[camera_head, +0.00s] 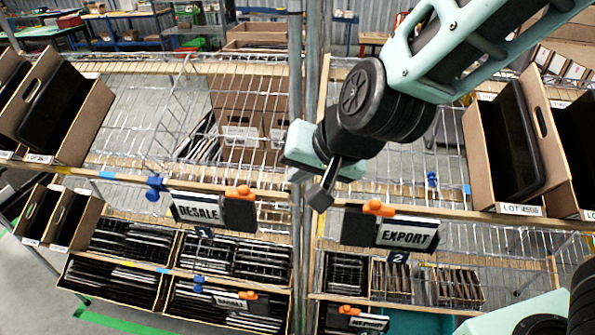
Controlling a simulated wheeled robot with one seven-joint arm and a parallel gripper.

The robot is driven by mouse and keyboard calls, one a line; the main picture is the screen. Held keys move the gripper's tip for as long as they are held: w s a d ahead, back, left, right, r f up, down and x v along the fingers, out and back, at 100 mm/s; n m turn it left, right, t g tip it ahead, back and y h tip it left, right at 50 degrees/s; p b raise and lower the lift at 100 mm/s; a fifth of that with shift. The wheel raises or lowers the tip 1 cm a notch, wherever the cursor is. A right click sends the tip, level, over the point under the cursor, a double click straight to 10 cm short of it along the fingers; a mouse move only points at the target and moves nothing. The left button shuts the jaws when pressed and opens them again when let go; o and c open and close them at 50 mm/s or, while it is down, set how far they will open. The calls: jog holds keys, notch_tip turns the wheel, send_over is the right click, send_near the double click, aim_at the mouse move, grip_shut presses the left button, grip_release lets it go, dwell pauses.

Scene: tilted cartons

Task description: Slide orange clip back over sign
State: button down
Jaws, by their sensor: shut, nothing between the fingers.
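An EXPORT sign (407,235) hangs on the shelf edge right of the post, with an orange clip (379,208) on top of its black backing, left of the white plate. A sign reading like DESALE (200,211) hangs left of the post, with an orange clip (240,192) to the right of its white plate. Two lower signs also have orange clips, one at the left (248,295) and one at the right (349,310). My gripper (320,200) is shut and empty, pointing down between the two upper signs, apart from both clips.
A metal post (296,90) stands just left of my gripper. Blue clips sit at the left sign (155,188) and on the right shelf (432,180). Tilted cartons stand at far left (85,120) and right (478,150). The wire shelf (135,115) between is mostly bare.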

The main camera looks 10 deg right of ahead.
aim_at(240, 192)
jog(key=shift+w+d, duration=0.15)
jog(key=shift+d, duration=0.05)
jog(key=w+a+f+b, duration=0.1)
jog(key=w+a+f, duration=0.5)
jog(key=a+f, duration=0.1)
jog(key=shift+w+f+b, duration=0.25)
jog(key=shift+f+b, duration=0.05)
jog(key=shift+f, duration=0.2)
dwell(0.4)
